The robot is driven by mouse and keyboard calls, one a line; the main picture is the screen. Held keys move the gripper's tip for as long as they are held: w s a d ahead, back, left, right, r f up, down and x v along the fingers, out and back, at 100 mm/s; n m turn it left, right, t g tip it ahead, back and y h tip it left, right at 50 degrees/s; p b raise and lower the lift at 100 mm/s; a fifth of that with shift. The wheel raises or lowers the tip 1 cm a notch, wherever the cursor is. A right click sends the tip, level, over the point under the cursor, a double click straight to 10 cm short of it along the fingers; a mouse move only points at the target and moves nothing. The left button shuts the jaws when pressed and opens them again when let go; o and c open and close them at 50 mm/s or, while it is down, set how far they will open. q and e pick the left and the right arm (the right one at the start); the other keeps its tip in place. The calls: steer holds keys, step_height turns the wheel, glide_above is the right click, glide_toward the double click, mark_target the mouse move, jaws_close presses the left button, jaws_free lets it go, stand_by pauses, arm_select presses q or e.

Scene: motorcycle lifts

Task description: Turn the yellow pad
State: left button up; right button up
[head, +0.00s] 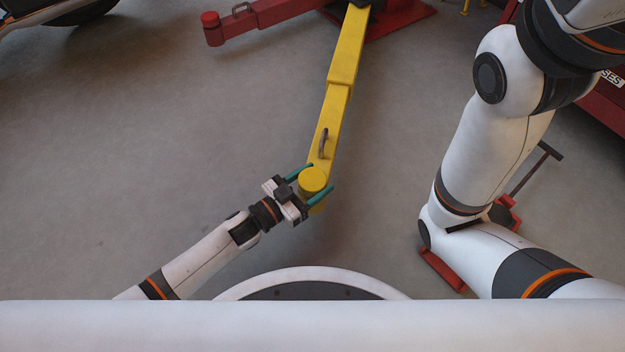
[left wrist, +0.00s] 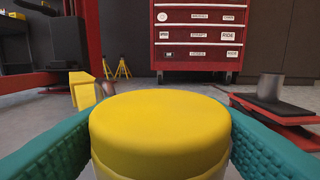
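The yellow pad (head: 312,179) is a round disc at the near end of a yellow lift arm (head: 340,90). My left gripper (head: 315,183) reaches it from the lower left, with one teal finger on each side. In the left wrist view the pad (left wrist: 160,130) fills the middle, its flat top facing up, with a paler part below the rim. The teal fingers (left wrist: 160,135) meet its left and right sides with no clear gap. The pad's underside is hidden. My right arm is folded at the right; its gripper is out of view.
A red lift arm (head: 270,14) with a round end lies at the upper left. A red jack with a dark handle (head: 530,170) stands behind my right arm. A red tool cabinet (left wrist: 200,38) is at the back. Grey floor left of the pad is clear.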

arm_select(q)
steer(key=shift+r+m+g+h, duration=0.1)
steer(key=shift+m+g+h, duration=0.2)
steer(key=shift+m+g+p, duration=0.3)
steer(key=shift+p, duration=0.1)
steer(key=shift+w+m+g+h, duration=0.1)
steer(key=shift+m+g+h, duration=0.55)
steer(key=shift+g, duration=0.35)
steer(key=m+g+h, duration=0.1)
steer(key=m+g, duration=0.1)
steer(key=g, duration=0.1)
steer(key=shift+m+g+h+b, duration=0.35)
steer(key=shift+m+g, duration=0.3)
steer(key=shift+g, duration=0.35)
steer(key=shift+d, duration=0.1)
steer(key=o, duration=1)
steer(key=shift+c, duration=0.2)
